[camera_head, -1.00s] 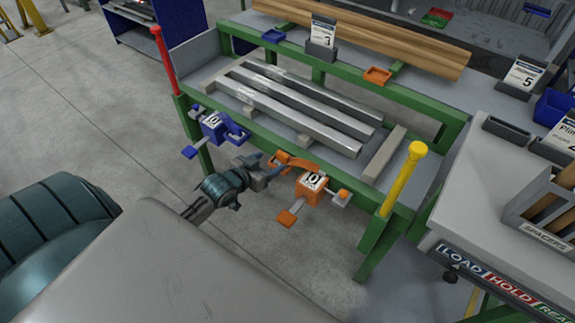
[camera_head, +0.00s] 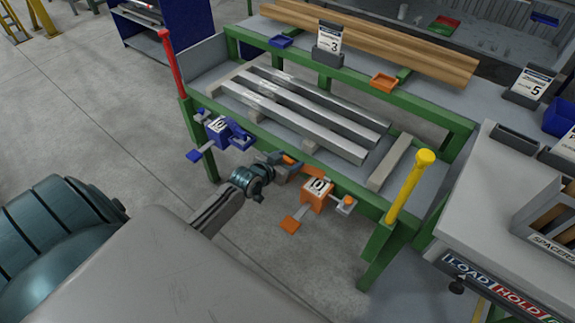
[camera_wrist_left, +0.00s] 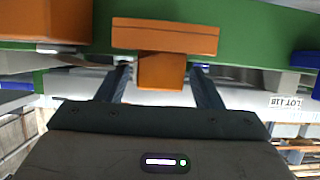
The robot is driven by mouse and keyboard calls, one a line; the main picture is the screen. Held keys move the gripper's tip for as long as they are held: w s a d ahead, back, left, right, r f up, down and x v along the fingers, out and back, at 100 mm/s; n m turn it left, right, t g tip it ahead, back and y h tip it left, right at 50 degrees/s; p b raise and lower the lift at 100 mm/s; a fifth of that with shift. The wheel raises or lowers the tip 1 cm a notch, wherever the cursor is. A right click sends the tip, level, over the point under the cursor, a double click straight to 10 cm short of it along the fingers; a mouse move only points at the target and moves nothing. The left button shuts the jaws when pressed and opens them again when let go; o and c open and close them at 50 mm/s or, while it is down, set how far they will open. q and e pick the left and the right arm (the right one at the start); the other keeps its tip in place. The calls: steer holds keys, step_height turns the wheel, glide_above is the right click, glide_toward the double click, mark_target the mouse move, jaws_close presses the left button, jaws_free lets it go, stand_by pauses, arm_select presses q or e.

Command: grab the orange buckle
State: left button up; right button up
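The orange buckle (camera_head: 317,193) hangs on the green front rail of the runout table, with a white label on its body and an orange tab below. Its orange upper part (camera_head: 292,161) is partly hidden by my left gripper (camera_head: 284,168), which reaches it from the left. In the left wrist view, an orange bar with a block (camera_wrist_left: 161,72) under it lies between the two dark fingers of my left gripper (camera_wrist_left: 162,88). Gaps show on both sides of the block, so the gripper looks open around it. My right gripper is not in view.
A blue buckle (camera_head: 222,130) hangs on the same rail to the left. A red post (camera_head: 168,60) and a yellow post (camera_head: 408,190) stand at the rail's ends. Grey bars (camera_head: 310,115) lie on the table behind. The floor in front is clear.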

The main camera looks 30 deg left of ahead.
arm_select(q)
steer(key=c, duration=1)
steer(key=shift+o, duration=0.2)
